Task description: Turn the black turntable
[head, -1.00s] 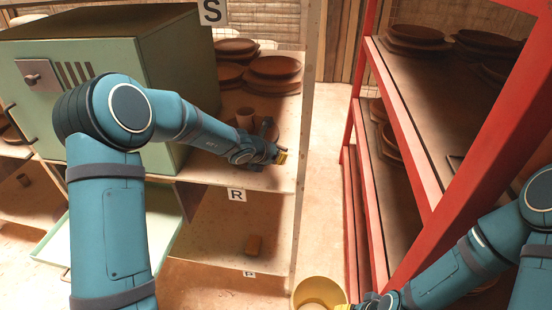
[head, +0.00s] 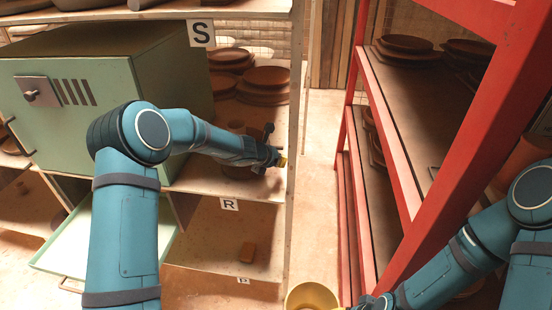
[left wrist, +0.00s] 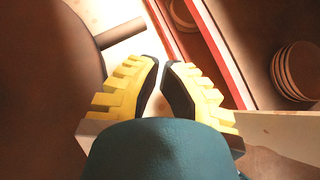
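My left gripper (head: 284,161) is over the right end of the shelf marked R, close to the shelf's upright. In the left wrist view its yellow fingers (left wrist: 160,62) almost meet at the tips, with nothing seen between them. A dark round disc (head: 237,173), perhaps the turntable, shows partly under my left wrist. A large dark brown round surface (left wrist: 45,90) fills the left of the wrist view, with a short bar (left wrist: 121,33) beside its edge. Contact with the fingers is not seen. My right gripper (head: 346,307) is mostly cut off at the bottom edge, by a yellow bucket (head: 311,296).
A green cabinet (head: 172,75) stands left of the disc. Stacked brown plates (head: 265,78) and a cup (head: 237,127) are behind it. A red rack (head: 400,150) with plates is to the right. A clear floor aisle (head: 316,190) runs between shelf and rack.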

